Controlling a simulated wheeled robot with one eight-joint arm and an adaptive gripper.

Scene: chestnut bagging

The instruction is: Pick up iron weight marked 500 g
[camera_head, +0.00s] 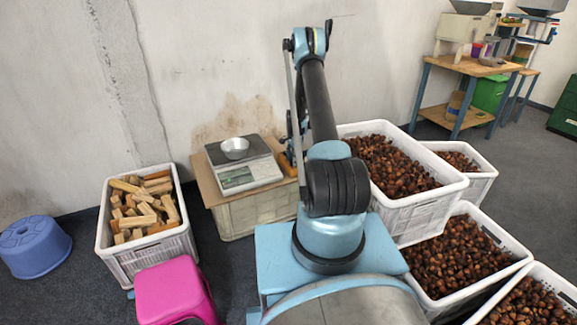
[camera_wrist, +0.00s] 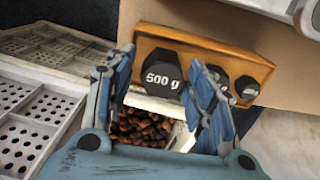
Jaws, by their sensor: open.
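The iron weight marked 500 g (camera_wrist: 163,73) is a dark hexagonal block with white lettering. It sits in an orange-brown wooden holder (camera_wrist: 185,42) in the wrist view, at the left of a row with smaller dark weights (camera_wrist: 246,87). My gripper (camera_wrist: 163,95) is open, its two blue fingers on either side of the 500 g weight in the picture. I cannot tell whether they touch it. The right finger partly covers a neighbouring weight. In the head view my arm hides most of the holder and the gripper.
A scale with a metal bowl (camera_head: 235,148) stands on a board-topped crate (camera_head: 246,212). White crates of chestnuts (camera_head: 425,205) stand to the right. A crate of wood blocks (camera_head: 150,262), a pink stool (camera_head: 172,290) and a blue stool (camera_head: 37,250) are at left.

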